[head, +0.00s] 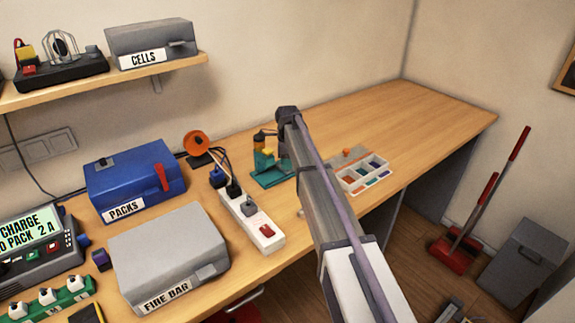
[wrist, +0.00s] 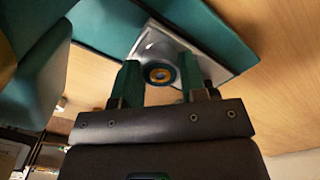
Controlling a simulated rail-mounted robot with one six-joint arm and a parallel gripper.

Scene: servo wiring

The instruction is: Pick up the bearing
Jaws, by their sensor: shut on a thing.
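Behind the bearing is a silver-grey plate (wrist: 222,72) on a teal surface (wrist: 105,22); I cannot tell whether the bearing touches the plate. In the head view, my arm reaches over the bench towards a teal stand (head: 268,178). The arm hides my fingertips and the bearing there.
A white compartment tray (head: 377,163) lies right of my arm. A white power strip (head: 253,229) with plugs, a grey FIRE BAG box (head: 165,250) and a blue PACKS box (head: 130,183) stand left. The bench (head: 400,112) is clear at the back right.

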